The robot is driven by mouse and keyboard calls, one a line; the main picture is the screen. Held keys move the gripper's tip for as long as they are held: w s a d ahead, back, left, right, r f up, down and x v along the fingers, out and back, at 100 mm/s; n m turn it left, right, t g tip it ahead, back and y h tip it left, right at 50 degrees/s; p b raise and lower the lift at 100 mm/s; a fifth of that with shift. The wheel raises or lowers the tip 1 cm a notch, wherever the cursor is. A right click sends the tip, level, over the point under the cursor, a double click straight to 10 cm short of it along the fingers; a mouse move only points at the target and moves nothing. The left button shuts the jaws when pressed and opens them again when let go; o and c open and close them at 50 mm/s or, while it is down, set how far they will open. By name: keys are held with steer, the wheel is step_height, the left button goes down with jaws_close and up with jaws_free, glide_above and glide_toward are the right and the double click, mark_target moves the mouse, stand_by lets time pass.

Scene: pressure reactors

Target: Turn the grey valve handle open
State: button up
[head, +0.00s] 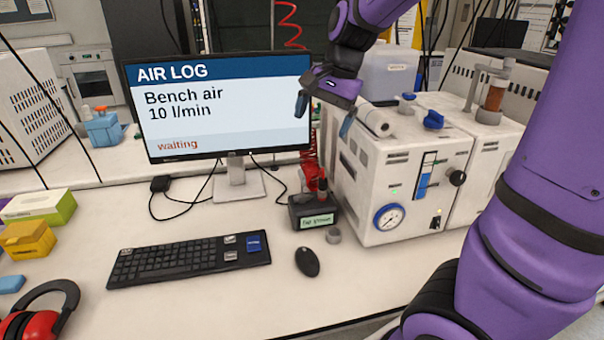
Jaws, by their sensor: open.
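My gripper (325,114) is open, with its fingers spread and pointing down. It appears in front of the monitor's right edge and the left side of the white instrument, with nothing between its fingers. No part is clearly recognisable as a grey valve handle. Red coiled tubing (309,172) rises behind this box.
The monitor (230,110) reads "AIR LOG, Bench air 10 l/min, waiting". The white instrument (398,190) has a blue-rimmed gauge (389,217) and blue valve handles (433,119) on top. A keyboard (185,260) and mouse (307,262) lie in front. My purple arm covers the right side.

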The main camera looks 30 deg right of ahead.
mark_target(302, 173)
steer(key=w+d+f+m+g+h, duration=0.1)
steer(key=w+d+f+m, duration=0.1)
steer(key=w+f+m, duration=0.45)
steer(key=w+d+f+m+g+h, duration=0.1)
steer(key=w+d+f+m+h, duration=0.2)
steer(key=w+f, duration=0.6)
steer(key=shift+m+y, duration=0.55)
steer(key=shift+y, duration=0.15)
steer(key=f, duration=0.2)
steer(key=w+f, duration=0.1)
steer(key=f, duration=0.5)
steer(key=shift+w+a+f, duration=0.1)
steer(key=shift+w+f, duration=0.1)
steer(key=shift+w, duration=0.1)
steer(key=c, duration=0.9)
steer(key=shift+c, duration=0.2)
